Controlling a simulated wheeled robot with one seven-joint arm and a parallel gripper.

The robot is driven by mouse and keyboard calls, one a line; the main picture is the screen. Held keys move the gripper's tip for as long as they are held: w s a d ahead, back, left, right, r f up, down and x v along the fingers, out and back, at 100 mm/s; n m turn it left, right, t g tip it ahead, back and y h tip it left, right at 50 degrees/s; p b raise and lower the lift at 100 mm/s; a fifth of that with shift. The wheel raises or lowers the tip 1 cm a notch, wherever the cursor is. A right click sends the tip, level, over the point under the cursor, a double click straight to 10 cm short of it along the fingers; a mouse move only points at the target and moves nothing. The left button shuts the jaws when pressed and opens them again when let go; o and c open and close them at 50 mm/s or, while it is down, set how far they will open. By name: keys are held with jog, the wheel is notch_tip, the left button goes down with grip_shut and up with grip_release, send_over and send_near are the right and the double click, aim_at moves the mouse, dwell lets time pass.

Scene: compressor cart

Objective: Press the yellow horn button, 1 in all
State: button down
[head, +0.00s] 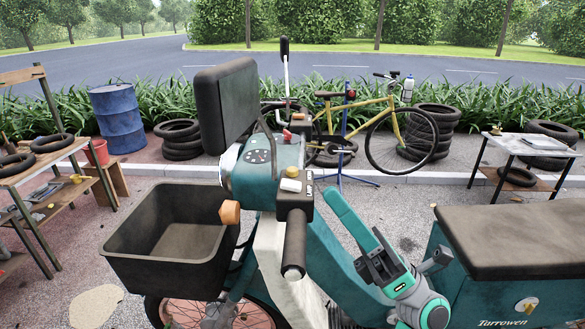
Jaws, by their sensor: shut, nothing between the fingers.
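The yellow horn button (292,172) shows small on the dark switch box (294,193) beside the near handlebar grip, with a white button just below it. My gripper (376,233) is at the lower right of the handlebar, on the end of my mint and grey arm. Its dark fingers look shut and empty, to the right of and lower in the picture than the button, apart from it. The fingertips are hard to make out against the teal parts behind them.
The black handlebar grip (295,245) sticks out towards me below the switch box. An orange lamp (230,212) and a black basket (165,240) are to the left. A dark seat (520,238) is at right. A red control (286,135) sits farther back.

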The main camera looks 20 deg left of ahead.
jog(key=a+r+n+g+h, duration=0.3)
jog(key=a+r+n+h, duration=0.15)
jog(key=r+n, duration=0.35)
notch_tip(320, 180, up, 8)
jog(key=t+h, duration=0.7)
jog(key=h, duration=0.8)
send_over(292, 171)
jog(key=shift+d+f, duration=0.1)
jog(key=shift+d, duration=0.35)
jog(key=shift+f, duration=0.15)
jog(key=shift+f, duration=4.25)
jog(key=shift+d, duration=0.1)
jog(key=shift+w+f, duration=0.1)
jog(key=shift+s+f, duration=0.2)
jog(key=shift+f, duration=0.15)
